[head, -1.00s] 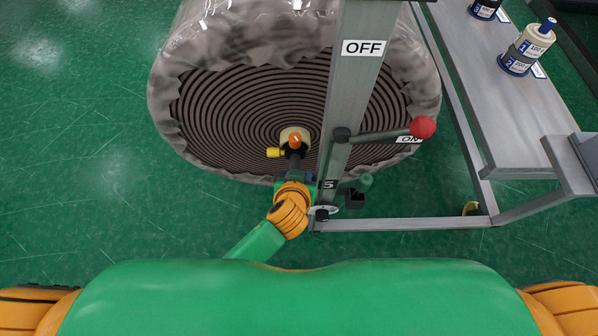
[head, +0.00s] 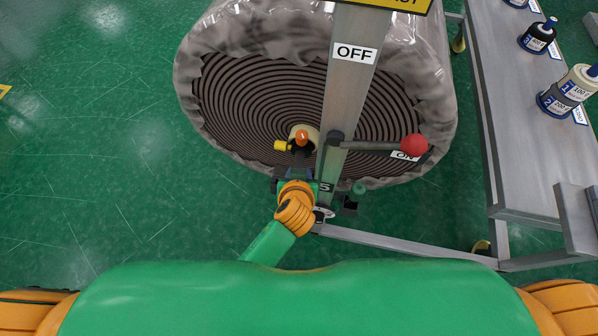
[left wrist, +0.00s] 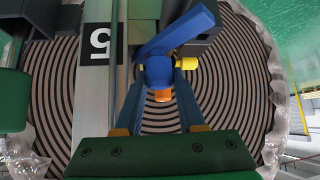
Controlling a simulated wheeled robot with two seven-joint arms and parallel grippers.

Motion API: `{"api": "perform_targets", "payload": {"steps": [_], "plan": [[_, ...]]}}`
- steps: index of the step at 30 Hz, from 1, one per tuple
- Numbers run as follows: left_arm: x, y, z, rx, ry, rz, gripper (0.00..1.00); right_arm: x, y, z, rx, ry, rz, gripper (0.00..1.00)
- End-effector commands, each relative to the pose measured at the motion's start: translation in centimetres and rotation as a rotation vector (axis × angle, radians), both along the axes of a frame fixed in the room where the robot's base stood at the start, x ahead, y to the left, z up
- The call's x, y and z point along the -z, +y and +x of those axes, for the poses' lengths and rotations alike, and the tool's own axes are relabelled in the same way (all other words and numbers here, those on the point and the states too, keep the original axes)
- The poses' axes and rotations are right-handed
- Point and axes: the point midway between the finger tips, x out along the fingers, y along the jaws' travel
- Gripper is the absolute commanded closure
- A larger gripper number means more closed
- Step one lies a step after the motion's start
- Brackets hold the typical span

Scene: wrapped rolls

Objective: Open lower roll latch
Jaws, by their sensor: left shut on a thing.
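A blue latch handle (left wrist: 180,32) with a round blue hub (left wrist: 159,71) shows in the left wrist view, beside a metal post marked 5 (left wrist: 99,42). My left gripper (left wrist: 158,85) has its fingers on either side of the hub and is shut on the latch; the exact contact is hard to see. In the head view my left gripper (head: 293,176) is low beside the post (head: 349,85), in front of the roll's lower edge. The wrapped roll (head: 250,110) shows its spiral end, with an orange-tipped core (head: 302,135) and a yellow knob (head: 281,146). My right gripper is out of view.
A lever with a red knob (head: 414,145) sticks out right from the post, by the ON label (head: 404,156). The OFF label (head: 355,53) is higher. A grey bench (head: 515,130) with bottles stands right. Green floor is free at left.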

Motion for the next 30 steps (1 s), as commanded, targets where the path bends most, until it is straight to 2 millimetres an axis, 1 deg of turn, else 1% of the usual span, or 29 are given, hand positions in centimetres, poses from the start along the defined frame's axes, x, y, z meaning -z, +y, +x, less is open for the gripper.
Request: {"api": "perform_targets", "payload": {"steps": [3, 4, 7, 30], "plan": [[-0.16, -0.06, 0.11, 0.000, -0.005, -0.003, 1.00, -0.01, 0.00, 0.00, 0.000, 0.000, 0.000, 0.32], [-0.16, -0.06, 0.11, 0.000, -0.005, -0.003, 0.59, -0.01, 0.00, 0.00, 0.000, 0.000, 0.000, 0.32], [-0.14, -0.05, 0.10, 0.000, -0.005, -0.003, 0.32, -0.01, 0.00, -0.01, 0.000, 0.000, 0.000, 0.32], [0.02, -0.08, -0.07, 0.002, 0.000, -0.004, 0.31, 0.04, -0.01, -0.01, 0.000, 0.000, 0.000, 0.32]]}}
